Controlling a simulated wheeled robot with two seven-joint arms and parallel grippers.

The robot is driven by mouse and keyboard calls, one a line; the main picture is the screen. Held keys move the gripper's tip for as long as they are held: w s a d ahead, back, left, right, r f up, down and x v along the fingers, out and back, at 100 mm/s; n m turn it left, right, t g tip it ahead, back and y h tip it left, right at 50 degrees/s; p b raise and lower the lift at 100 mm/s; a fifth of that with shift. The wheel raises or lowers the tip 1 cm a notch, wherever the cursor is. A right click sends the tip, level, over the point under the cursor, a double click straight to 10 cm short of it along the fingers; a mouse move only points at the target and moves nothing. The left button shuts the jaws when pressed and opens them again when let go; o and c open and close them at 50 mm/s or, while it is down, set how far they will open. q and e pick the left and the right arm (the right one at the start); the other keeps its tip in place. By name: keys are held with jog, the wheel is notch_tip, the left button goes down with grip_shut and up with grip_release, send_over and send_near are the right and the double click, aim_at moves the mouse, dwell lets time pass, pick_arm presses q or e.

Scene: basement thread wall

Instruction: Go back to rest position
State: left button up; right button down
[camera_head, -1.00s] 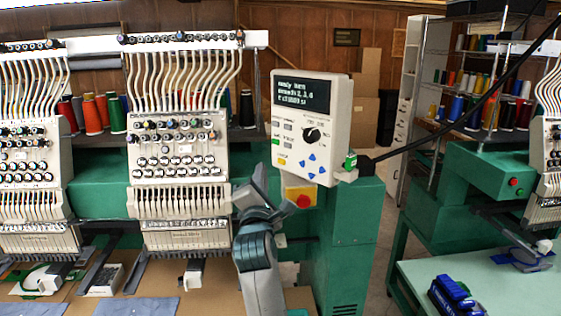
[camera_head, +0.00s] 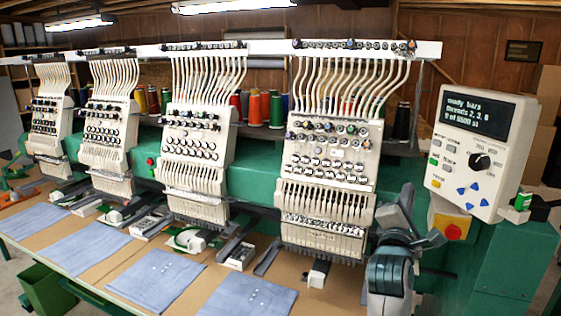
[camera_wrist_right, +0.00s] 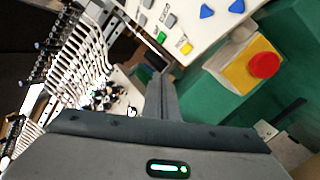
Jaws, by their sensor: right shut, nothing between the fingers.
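My right gripper (camera_head: 408,212) is raised at the lower right of the head view, in front of the machine and left of the control panel (camera_head: 468,150). Its grey fingers are together with nothing between them. In the right wrist view the shut fingers (camera_wrist_right: 160,98) point up toward the panel's lower edge (camera_wrist_right: 190,25). The red stop button (camera_head: 453,232) on its yellow box sits just right of the gripper in the head view. It also shows in the right wrist view (camera_wrist_right: 264,65), apart from the fingers. My left gripper is not in view.
Several embroidery heads (camera_head: 330,160) stand in a row along the green machine. Blue-grey cloth pieces (camera_head: 165,280) lie on the brown table (camera_head: 120,222) in front. Thread cones (camera_head: 255,108) stand behind. A green bin (camera_head: 45,290) is at the lower left.

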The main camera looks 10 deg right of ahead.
jog(key=s+a+f+m+g+y, duration=0.25)
jog(key=s+f, duration=0.25)
jog(key=f, duration=0.6)
jog(key=s+a+f+m+g+y, duration=0.1)
jog(key=s+a+f+m+y, duration=0.3)
jog(key=f, duration=0.6)
jog(key=s+a+f+m+g+y, duration=0.1)
jog(key=s+a+f+g+y, duration=0.1)
jog(key=s+f, duration=0.65)
jog(key=s+a+f+m+g+y, duration=0.2)
jog(key=s+a+f+m+g, duration=0.25)
jog(key=s+f, duration=0.55)
jog(key=s+a+f+m+g+y, duration=0.25)
jog(key=s+a+f, duration=0.35)
jog(key=s, duration=0.8)
notch_tip(320, 180, down, 37)
jog(key=s+d+g+b, duration=0.1)
jog(key=s+g+b, duration=0.1)
jog(key=b, duration=0.4)
jog(key=s+d+f+b, duration=0.3)
jog(key=s+f+b, duration=0.2)
jog(key=s+f, duration=1.2)
notch_tip(320, 180, down, 4)
jog(key=shift+r+g+h, duration=0.1)
jog(key=shift+g+h, duration=0.2)
jog(key=shift+g, duration=0.15)
jog(key=shift+s+d, duration=0.1)
jog(key=shift+s, duration=0.05)
